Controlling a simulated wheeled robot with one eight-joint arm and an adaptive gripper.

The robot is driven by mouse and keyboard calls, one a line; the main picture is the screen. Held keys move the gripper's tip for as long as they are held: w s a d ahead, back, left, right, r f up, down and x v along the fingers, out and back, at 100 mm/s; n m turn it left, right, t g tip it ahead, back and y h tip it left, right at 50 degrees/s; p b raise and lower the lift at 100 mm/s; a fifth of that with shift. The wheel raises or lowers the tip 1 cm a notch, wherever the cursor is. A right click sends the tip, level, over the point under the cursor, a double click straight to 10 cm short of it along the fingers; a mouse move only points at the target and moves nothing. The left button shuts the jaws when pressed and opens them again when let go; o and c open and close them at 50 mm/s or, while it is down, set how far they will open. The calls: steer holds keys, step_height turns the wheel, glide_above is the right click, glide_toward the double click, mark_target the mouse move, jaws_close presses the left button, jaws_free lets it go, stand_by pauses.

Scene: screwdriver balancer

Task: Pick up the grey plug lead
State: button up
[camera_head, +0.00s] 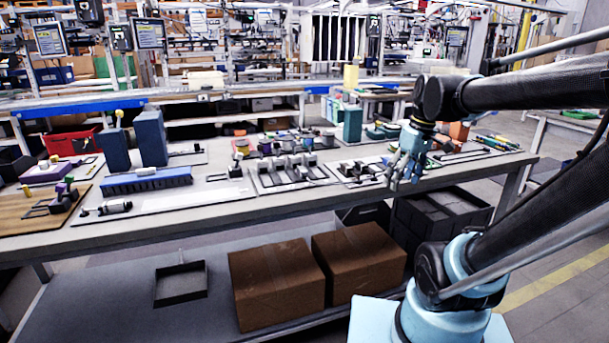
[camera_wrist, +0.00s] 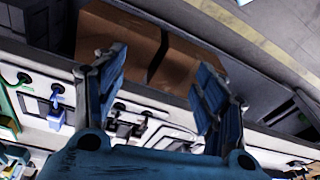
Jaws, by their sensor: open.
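My gripper (camera_head: 405,170) is open and empty above the front edge of the bench, at the right of the head view. I cannot single out the grey plug lead for certain. Small dark and pale parts lie on a board (camera_head: 345,181) just left of my gripper in the head view. Small dark and white parts (camera_wrist: 128,122) show between the finger bases in the wrist view, too small to name.
The long bench (camera_head: 150,226) carries a board with several grey blocks (camera_head: 293,166), a blue strip (camera_head: 146,181) and blue upright boxes (camera_head: 150,137). Brown cartons (camera_head: 277,284) and dark crates (camera_head: 440,212) sit below.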

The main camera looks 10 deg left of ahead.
steer(key=w+a+r+n+g+y, duration=0.1)
steer(key=w+a+r+n, duration=0.7)
steer(key=w+a, duration=0.3)
steer(key=n+g+y, duration=0.1)
steer(key=n+g, duration=0.1)
steer(key=n, duration=0.6)
glide_toward(303, 168)
steer(key=f, duration=0.1)
steer(key=a+f, duration=0.1)
steer(key=shift+a+f, duration=0.3)
steer(key=shift+f, duration=0.05)
steer(key=shift+x, duration=2.8)
steer(key=shift+s+d, duration=0.2)
steer(key=shift+d, duration=0.05)
steer(key=c, duration=0.8)
